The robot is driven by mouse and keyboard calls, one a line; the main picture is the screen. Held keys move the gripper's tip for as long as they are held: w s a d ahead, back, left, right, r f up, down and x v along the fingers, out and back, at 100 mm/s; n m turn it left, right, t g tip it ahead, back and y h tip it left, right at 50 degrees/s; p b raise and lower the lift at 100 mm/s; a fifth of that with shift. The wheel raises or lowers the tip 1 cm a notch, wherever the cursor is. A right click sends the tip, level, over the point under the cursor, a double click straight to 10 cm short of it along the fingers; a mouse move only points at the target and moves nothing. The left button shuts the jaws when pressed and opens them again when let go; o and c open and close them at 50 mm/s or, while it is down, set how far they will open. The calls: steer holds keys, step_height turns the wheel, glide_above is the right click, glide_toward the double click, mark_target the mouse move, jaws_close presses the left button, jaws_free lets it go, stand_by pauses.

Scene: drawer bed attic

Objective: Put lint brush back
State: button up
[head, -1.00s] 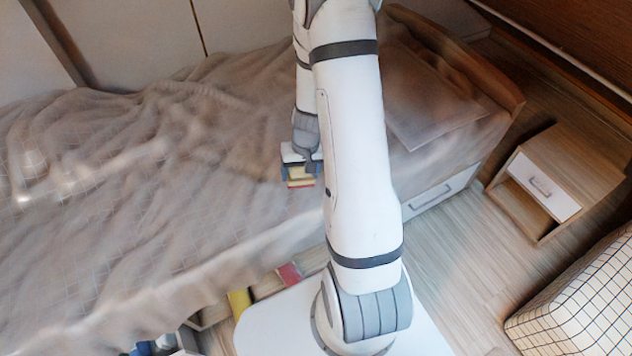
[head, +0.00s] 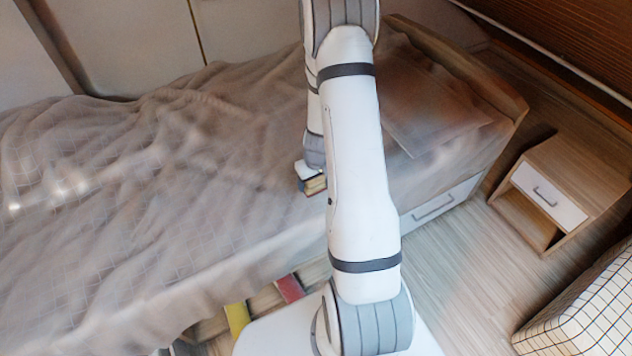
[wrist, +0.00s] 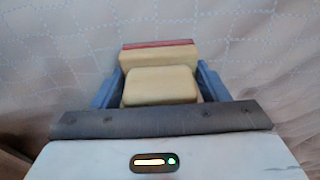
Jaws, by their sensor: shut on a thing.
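The lint brush (wrist: 160,86) shows in the wrist view as a tan block with a wider tan part and a red strip beyond it. It sits between the two blue fingers of my gripper (wrist: 155,88), which is shut on it. In the head view my gripper (head: 314,186) and the tan brush (head: 316,184) are small, just left of my arm and over the bed. In the wrist view the bed cover fills the background. My arm hides part of the gripper in the head view.
The bed (head: 130,190) has a rumpled grey-brown cover and a white drawer (head: 438,203) in its side. Yellow (head: 237,318) and red (head: 289,289) items lie low by the bed's near side. A nightstand (head: 560,190) and a checked seat (head: 580,305) stand right, with bare floor between.

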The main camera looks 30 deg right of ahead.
mark_target(317, 186)
steer(key=o, duration=1)
steer(key=shift+f, duration=0.1)
steer(key=shift+o, duration=0.2)
steer(key=s+a+r+p, duration=0.1)
steer(key=s+a+r, duration=0.2)
steer(key=r, duration=0.6)
steer(key=s+a+r+p, duration=0.1)
steer(key=s+a+r, duration=0.15)
steer(key=r, duration=0.65)
steer(key=s+a+r+p, duration=0.15)
steer(key=a+r, duration=0.25)
steer(key=r, duration=0.5)
steer(key=s+a+r, duration=0.4)
steer(key=s+r, duration=0.3)
steer(key=s, duration=0.5)
steer(key=shift+r, duration=0.4)
